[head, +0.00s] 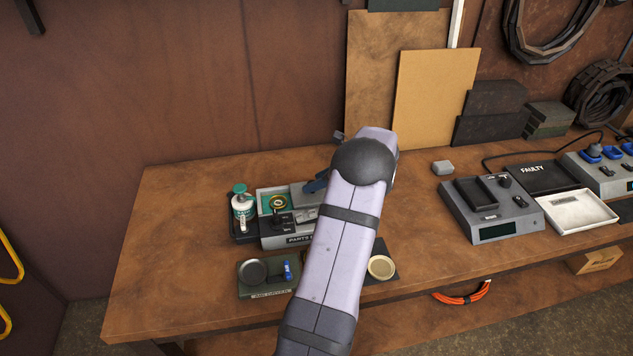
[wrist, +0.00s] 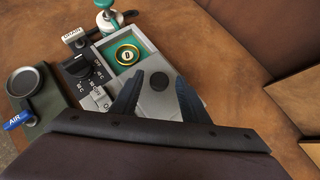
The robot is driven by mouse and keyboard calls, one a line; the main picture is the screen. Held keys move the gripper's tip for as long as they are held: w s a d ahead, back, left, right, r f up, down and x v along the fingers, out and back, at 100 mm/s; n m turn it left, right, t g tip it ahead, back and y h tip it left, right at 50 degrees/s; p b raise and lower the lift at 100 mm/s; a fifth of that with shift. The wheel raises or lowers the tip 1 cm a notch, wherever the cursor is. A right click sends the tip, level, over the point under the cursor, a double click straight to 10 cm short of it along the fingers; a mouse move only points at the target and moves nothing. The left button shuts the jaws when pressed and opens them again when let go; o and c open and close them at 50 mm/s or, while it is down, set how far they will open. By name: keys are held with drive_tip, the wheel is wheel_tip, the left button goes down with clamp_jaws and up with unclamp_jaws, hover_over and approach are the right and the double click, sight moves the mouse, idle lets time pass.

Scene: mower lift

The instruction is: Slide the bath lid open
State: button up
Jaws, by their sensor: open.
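The grey parts bath (head: 285,240) stands on the bench, its label partly hidden by my arm. Its left part is uncovered, showing teal liquid and a brass ring (wrist: 127,54). The flat grey bath lid (wrist: 152,103) covers the right part and has a dark round knob (wrist: 159,82). My gripper (wrist: 158,77) is open and empty, its two dark blue fingers on either side of the knob. I cannot tell whether they touch the knob or how high they are. In the head view my arm hides much of the lid and gripper.
A green-capped bottle (head: 242,206) stands left of the bath. A green tray (head: 262,290) with a round dish and a blue air nozzle (wrist: 18,120) lies in front. A black dial (wrist: 83,68) is on the bath's front. A grey tester (head: 490,212) stands right; bare bench lies left.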

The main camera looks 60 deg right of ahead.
drive_tip(key=b+v, duration=0.1)
drive_tip(key=v, duration=0.5)
drive_tip(key=shift+s+r+b, duration=0.3)
drive_tip(key=shift+b, duration=0.1)
drive_tip(key=shift+w+a, duration=0.1)
